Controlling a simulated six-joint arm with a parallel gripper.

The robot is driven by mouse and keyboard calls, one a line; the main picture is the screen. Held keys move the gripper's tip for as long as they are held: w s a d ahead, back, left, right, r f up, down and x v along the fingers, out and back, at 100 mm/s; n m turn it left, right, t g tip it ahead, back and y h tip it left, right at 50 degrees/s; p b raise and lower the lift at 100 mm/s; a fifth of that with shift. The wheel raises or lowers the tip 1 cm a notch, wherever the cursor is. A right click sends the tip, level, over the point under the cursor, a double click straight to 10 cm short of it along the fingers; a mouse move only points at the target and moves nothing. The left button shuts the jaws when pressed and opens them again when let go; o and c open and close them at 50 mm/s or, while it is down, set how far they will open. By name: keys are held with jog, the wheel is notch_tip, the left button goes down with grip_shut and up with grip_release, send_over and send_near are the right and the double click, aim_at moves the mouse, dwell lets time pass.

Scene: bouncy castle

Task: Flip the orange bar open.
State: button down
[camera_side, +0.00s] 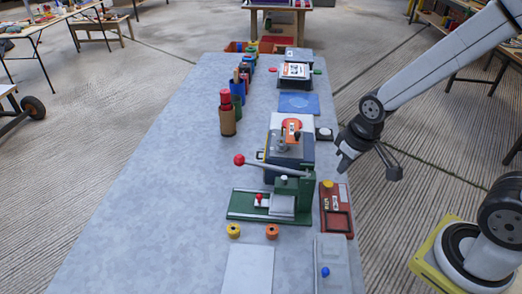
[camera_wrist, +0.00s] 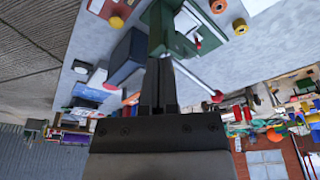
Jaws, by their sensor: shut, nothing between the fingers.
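A small upright orange piece (camera_side: 292,131) with a pale label stands on top of a dark blue box (camera_side: 302,160) near the middle of the table. I take it to be the orange bar; its hinge is too small to make out. In the wrist view an orange patch (camera_wrist: 131,98) shows beside the dark box (camera_wrist: 128,57), left of my fingers. My gripper (camera_side: 343,167) points down in the air to the right of the box, apart from the orange piece. Its fingers (camera_wrist: 158,65) are together and hold nothing.
A green press (camera_side: 290,195) with a red-knobbed lever (camera_side: 239,160) stands in front of the box. A red box (camera_side: 337,208) lies to its right. Several cylinders (camera_side: 227,118) stand behind on the left. The table's left side (camera_side: 150,190) is clear.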

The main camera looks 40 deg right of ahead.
jog(key=w+r+n+g+h, duration=0.1)
jog(key=w+r+n, duration=0.1)
jog(key=w, duration=0.6)
jog(key=w+a+r+n+g+h, duration=0.1)
jog(key=w+r+n+g, duration=0.1)
jog(key=w+n, duration=0.3)
jog(key=w+a+r+n+g, duration=0.1)
jog(key=w+r+n, duration=0.1)
jog(key=w, duration=1)
jog(key=shift+w+a+n+h, duration=0.15)
jog(key=shift+w+n+h, duration=0.25)
jog(key=shift+n, duration=0.4)
send_over(291, 140)
jog(key=w+a, duration=0.3)
jog(key=a, duration=0.1)
notch_tip(291, 140, down, 9)
jog(key=shift+s+a+f, duration=0.15)
jog(key=shift+f, duration=0.05)
jog(key=shift+s+d+f, duration=0.15)
jog(key=shift+s+d, duration=0.3)
jog(key=shift+d, duration=0.35)
jog(key=shift+s+d+f, duration=0.2)
jog(key=shift+s+d, duration=0.4)
jog(key=shift+d, duration=0.2)
